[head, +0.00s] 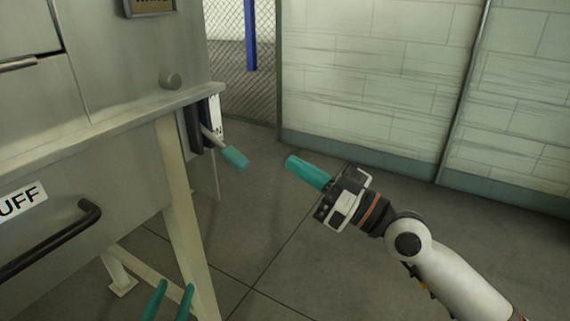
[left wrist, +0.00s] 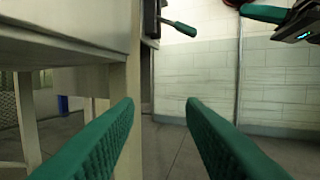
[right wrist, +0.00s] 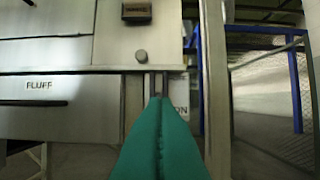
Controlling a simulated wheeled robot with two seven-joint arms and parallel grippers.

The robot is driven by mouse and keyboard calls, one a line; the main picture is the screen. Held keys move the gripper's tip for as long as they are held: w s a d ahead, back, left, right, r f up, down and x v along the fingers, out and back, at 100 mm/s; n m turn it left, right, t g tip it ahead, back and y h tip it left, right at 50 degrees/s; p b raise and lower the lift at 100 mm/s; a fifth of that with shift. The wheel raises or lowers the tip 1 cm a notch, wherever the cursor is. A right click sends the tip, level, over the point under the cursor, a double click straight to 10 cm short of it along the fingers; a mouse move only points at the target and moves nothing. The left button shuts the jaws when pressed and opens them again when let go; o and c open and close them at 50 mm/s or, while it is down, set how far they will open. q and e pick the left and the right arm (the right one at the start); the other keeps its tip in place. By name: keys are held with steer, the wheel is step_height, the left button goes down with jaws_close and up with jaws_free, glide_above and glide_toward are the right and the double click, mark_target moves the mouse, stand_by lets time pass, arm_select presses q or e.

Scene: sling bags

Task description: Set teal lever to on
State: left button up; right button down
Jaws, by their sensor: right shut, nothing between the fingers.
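The teal lever (head: 234,156) sticks out from a dark slotted plate on the right side of the metal machine, its handle angled outward and down. It also shows in the left wrist view (left wrist: 180,28). My right gripper (head: 291,160) is shut and empty, a short gap to the right of the lever handle, pointing at it. In the right wrist view its closed fingers (right wrist: 160,110) cover the lever. My left gripper (head: 170,290) is open and empty, low beside the machine's leg. A white label (right wrist: 180,95) by the slot is partly hidden and reads "ON".
The metal machine (head: 110,150) with a black drawer handle (head: 55,240) and a round knob (head: 170,80) fills the left. A cream leg (head: 185,220) stands under it. A chain-link fence (head: 240,100) and block wall (head: 380,80) lie behind. Floor at centre is clear.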

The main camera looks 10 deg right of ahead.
arm_select(q)
steer(key=shift+s+d+r+t, duration=0.1)
steer(key=shift+s+r+t, duration=0.05)
steer(key=shift+r+t, duration=0.45)
steer(key=shift+s+d+r+t, duration=0.1)
steer(key=shift+r+t, duration=0.3)
steer(key=shift+r, duration=0.25)
arm_select(e)
steer(key=shift+s+d+f, duration=0.15)
steer(key=shift+s+d, duration=0.2)
steer(key=shift+d, duration=0.15)
